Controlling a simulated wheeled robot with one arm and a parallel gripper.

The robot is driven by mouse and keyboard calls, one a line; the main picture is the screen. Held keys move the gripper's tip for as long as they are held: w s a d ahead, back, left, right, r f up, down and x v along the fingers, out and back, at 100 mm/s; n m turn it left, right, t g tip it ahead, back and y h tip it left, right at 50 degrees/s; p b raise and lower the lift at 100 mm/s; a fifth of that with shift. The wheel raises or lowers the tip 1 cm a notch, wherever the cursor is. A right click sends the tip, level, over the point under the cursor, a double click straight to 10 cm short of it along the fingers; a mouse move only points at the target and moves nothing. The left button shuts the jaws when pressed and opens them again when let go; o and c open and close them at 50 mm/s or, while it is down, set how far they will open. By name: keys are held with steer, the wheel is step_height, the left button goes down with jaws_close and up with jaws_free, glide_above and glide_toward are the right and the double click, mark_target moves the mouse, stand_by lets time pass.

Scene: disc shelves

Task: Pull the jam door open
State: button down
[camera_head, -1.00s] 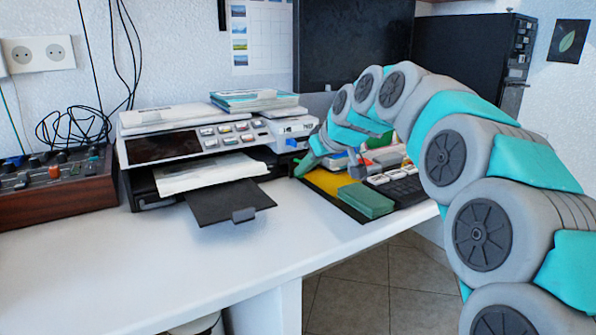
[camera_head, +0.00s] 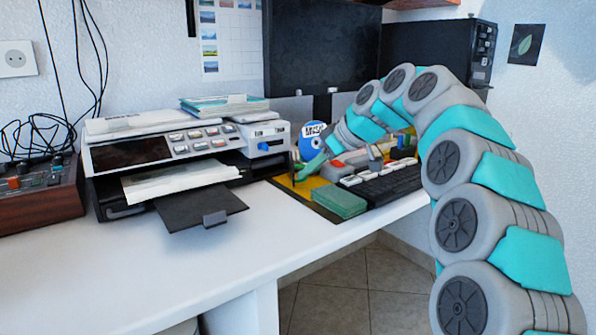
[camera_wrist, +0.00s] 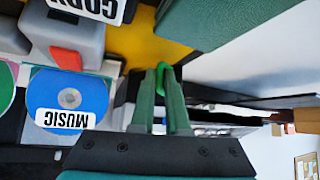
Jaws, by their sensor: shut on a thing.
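The printer (camera_head: 170,150) stands on the white desk, paper in its open front tray. I cannot single out its jam door; its right side is hidden in the head view. My gripper (camera_head: 301,176) is low, just right of the printer's front right corner. In the wrist view my gripper (camera_wrist: 165,72) has its dark green fingers close together, around a bright green loop-like handle (camera_wrist: 161,76). What the handle joins is hard to see.
Right of the printer are a blue disc labelled MUSIC (camera_wrist: 68,96), a keyboard (camera_head: 385,184) and a green block (camera_head: 340,201) on a yellow mat. The desk front (camera_head: 150,270) is clear. A black monitor (camera_head: 320,50) stands behind.

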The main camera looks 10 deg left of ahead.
steer(key=shift+w+d, duration=1)
steer(key=shift+w, duration=0.2)
steer(key=shift+w+d+p, duration=0.2)
steer(key=shift+w+p, duration=0.1)
steer(key=shift+w, duration=0.15)
steer(key=shift+a, duration=0.15)
steer(key=c, duration=0.9)
jaws_free()
steer(key=shift+a, duration=0.1)
steer(key=shift+c, duration=0.2)
steer(key=shift+s, duration=0.1)
